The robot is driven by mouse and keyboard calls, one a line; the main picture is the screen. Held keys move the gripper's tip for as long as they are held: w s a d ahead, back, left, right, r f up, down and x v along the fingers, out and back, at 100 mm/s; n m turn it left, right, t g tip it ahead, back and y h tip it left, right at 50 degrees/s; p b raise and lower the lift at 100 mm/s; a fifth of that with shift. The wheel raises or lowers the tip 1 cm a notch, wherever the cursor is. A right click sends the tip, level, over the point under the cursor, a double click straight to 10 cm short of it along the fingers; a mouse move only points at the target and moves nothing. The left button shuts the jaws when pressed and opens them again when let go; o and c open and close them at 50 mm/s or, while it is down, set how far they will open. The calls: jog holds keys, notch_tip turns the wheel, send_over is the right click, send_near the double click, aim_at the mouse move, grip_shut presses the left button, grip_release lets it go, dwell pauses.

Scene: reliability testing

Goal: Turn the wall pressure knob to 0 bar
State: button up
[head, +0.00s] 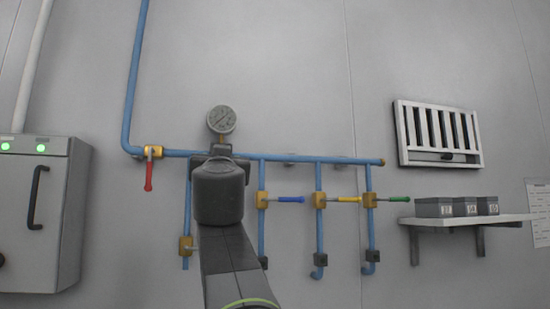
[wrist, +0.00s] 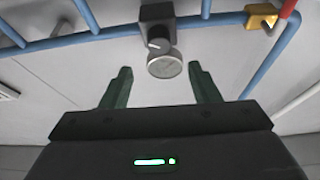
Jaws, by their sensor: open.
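The round pressure gauge (head: 221,119) sits above the blue pipe in the head view. Its dial is too small to read. In the wrist view, which shows the pipework upside down, the dark knob (wrist: 158,45) sits on a dark block (wrist: 157,14), with the gauge (wrist: 165,67) just below it. A pale mark shows on the knob. My gripper (wrist: 160,70) is open and empty. Its two green fingers are spread left and right of the gauge in the picture, apart from the knob. In the head view my arm hides the knob and the fingers.
Valves with red (head: 149,176), blue (head: 290,199), yellow (head: 349,198) and green (head: 399,198) handles line the blue pipes. A grey cabinet (head: 65,215) is at left. A shelf (head: 465,221) with dark boxes and a white vent (head: 437,133) are at right.

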jog(key=p+x, duration=0.3)
jog(key=x, duration=0.6)
jog(key=c, duration=1)
